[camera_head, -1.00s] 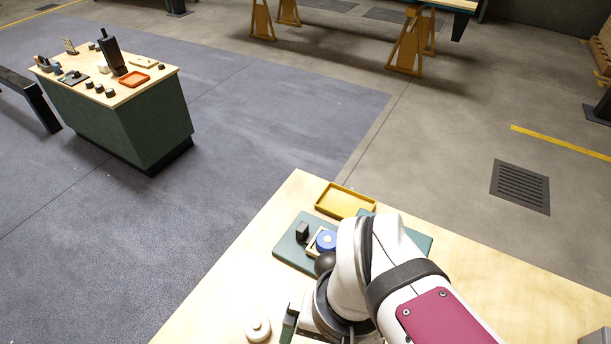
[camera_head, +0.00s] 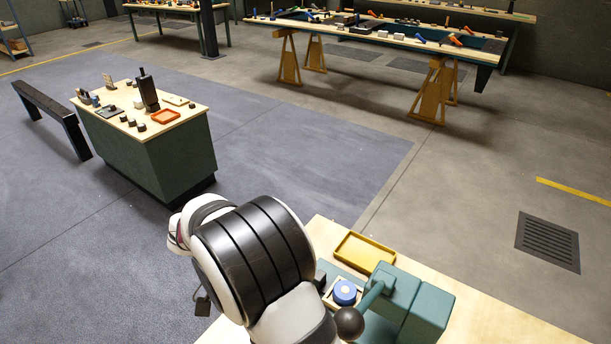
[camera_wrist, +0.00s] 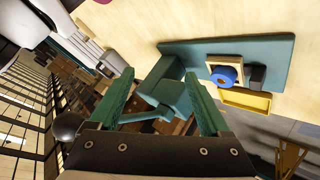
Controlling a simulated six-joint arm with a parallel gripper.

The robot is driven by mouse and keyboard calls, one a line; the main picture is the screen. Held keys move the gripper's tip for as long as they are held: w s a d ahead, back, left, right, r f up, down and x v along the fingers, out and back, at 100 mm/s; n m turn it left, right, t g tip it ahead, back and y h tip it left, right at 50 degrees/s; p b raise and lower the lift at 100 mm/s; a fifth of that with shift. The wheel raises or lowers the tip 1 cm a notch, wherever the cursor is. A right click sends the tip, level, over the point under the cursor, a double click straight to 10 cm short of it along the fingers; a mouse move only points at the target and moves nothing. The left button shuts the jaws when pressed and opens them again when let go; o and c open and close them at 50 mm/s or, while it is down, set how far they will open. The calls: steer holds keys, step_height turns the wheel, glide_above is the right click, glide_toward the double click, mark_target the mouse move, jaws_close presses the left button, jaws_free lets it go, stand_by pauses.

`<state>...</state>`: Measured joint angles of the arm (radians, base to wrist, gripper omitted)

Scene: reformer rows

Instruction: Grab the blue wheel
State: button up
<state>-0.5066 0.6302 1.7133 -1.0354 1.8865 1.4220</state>
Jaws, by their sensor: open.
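The blue wheel (camera_head: 345,291) sits in a pale square wooden holder on a teal base plate, at the near edge of the head view. In the wrist view the blue wheel (camera_wrist: 226,75) is right of the jaws, on the same wooden holder (camera_wrist: 211,62). My gripper (camera_wrist: 160,75) has two green fingers spread wide apart. Nothing is held between them; the teal machine shows behind the gap. The wheel is apart from the fingers. In the head view my arm hides the gripper.
Beside the wheel stand teal blocks (camera_head: 422,310) with a lever ending in a dark ball knob (camera_head: 349,323). A yellow tray (camera_head: 364,263) lies behind. A small dark block (camera_wrist: 257,75) is close by the wheel. Bare tabletop extends right.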

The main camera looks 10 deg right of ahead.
mark_target(343, 290)
steer(key=w+a+f+m+t+h, duration=0.3)
steer(key=w+f+t+h, duration=0.15)
steer(key=w+f, duration=0.4)
steer(key=x, duration=0.5)
steer(key=w+r+x, duration=0.1)
steer(key=x, duration=0.8)
steer(key=shift+w+d+r, duration=0.2)
steer(key=shift+w+d, duration=0.15)
steer(key=shift+d, duration=0.3)
jaws_close()
